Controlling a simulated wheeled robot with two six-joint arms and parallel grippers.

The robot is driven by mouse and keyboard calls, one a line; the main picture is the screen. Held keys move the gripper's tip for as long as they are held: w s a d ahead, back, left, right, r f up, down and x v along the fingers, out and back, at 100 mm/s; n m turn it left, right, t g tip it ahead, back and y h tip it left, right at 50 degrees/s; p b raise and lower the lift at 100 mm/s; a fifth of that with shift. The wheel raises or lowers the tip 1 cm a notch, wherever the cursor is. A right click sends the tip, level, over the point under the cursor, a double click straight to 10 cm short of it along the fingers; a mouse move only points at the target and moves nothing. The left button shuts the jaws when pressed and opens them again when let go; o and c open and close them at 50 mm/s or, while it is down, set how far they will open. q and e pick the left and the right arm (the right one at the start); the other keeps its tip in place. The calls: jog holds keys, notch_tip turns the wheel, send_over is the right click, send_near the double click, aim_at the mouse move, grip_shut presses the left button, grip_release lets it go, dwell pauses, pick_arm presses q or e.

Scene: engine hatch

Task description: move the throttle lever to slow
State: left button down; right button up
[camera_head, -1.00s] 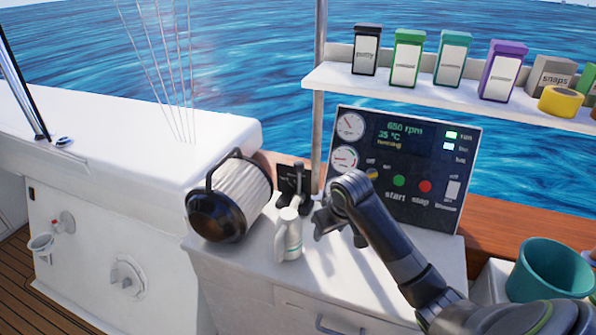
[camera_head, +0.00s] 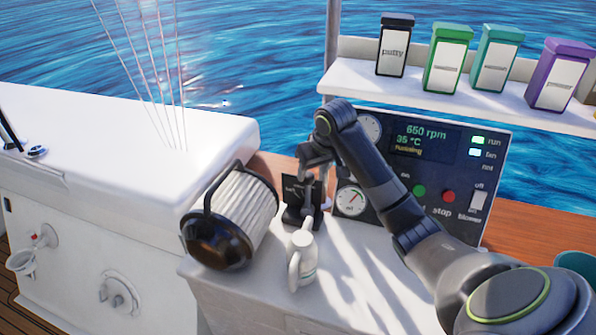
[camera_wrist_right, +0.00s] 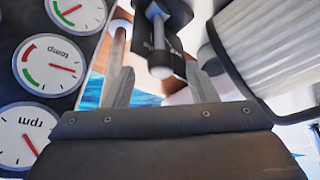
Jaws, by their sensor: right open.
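The throttle lever (camera_head: 307,198) stands on a small black base with pale lettering on the counter, left of the engine panel. My right gripper (camera_head: 308,170) is open and hangs just above and at the lever, covering part of it. In the right wrist view the dark lever with a pale round end (camera_wrist_right: 159,45) shows between and beyond the two grey fingers of my right gripper (camera_wrist_right: 155,72). I cannot tell whether a finger touches it. The lettering is too small to read for the slow mark. My left gripper is not in view.
The engine panel (camera_head: 440,165) with gauges and buttons is close behind my right arm. A shelf (camera_head: 450,95) with boxes is above.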

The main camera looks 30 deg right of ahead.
aim_at(310, 176)
jog(key=shift+w, duration=0.35)
jog(key=shift+w+f, duration=0.2)
jog(key=x, duration=0.3)
jog(key=shift+s, duration=0.25)
jog(key=x, duration=0.3)
jog(key=shift+w+f+p, duration=0.15)
jog(key=shift+w+p, duration=0.05)
jog(key=shift+p, duration=0.1)
jog(key=shift+w+f, duration=0.1)
jog(key=shift+f, duration=0.15)
jog(key=c, duration=1.1)
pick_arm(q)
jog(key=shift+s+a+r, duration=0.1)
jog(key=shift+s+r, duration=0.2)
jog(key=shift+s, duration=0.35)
pick_arm(e)
grip_shut()
